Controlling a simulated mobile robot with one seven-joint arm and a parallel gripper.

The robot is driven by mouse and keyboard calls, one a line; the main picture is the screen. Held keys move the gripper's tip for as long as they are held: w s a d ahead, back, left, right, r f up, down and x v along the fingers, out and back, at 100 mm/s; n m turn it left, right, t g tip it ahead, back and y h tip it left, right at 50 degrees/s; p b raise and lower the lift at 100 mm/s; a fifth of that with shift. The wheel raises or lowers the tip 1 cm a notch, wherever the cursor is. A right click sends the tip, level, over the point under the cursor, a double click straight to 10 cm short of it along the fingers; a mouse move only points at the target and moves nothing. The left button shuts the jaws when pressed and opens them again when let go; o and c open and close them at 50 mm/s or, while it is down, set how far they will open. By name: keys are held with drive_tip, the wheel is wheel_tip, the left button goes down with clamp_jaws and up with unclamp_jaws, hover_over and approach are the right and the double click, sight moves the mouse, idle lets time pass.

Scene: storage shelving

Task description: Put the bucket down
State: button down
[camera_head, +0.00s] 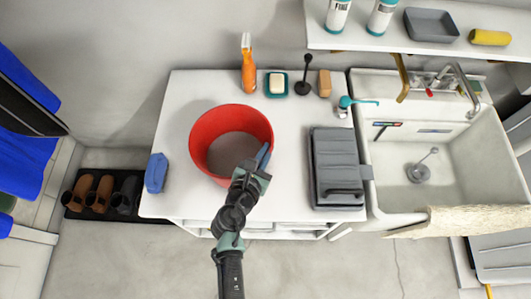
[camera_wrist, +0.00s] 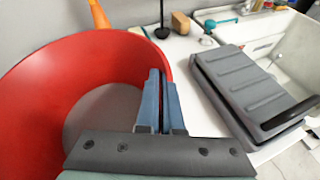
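The red bucket (camera_head: 207,128) with a grey inside bottom is upright at the middle of the white counter (camera_head: 180,90). It also fills the left of the wrist view (camera_wrist: 40,85). My gripper (camera_head: 264,156) is at the bucket's right rim. In the wrist view its blue fingers (camera_wrist: 161,85) are close together with the bucket wall between them, so it is shut on the rim. The bucket's underside is hidden, and I cannot tell whether it touches the counter.
A grey case (camera_head: 335,165) lies right of the bucket, beside the sink (camera_head: 455,150). A blue sponge-like item (camera_head: 156,173) lies left. An orange spray bottle (camera_head: 248,68), soap dish (camera_head: 277,84), black plunger-like tool (camera_head: 303,80) and brown block (camera_head: 324,84) stand behind.

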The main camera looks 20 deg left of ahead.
drive_tip(key=shift+f, duration=0.45)
drive_tip(key=shift+w+f, duration=0.1)
drive_tip(key=shift+f, duration=0.05)
drive_tip(key=c, duration=1.5)
unclamp_jaws()
drive_tip(key=shift+f, duration=0.1)
drive_tip(key=o, duration=0.4)
drive_tip(key=shift+r, duration=0.2)
drive_tip(key=v, duration=1.2)
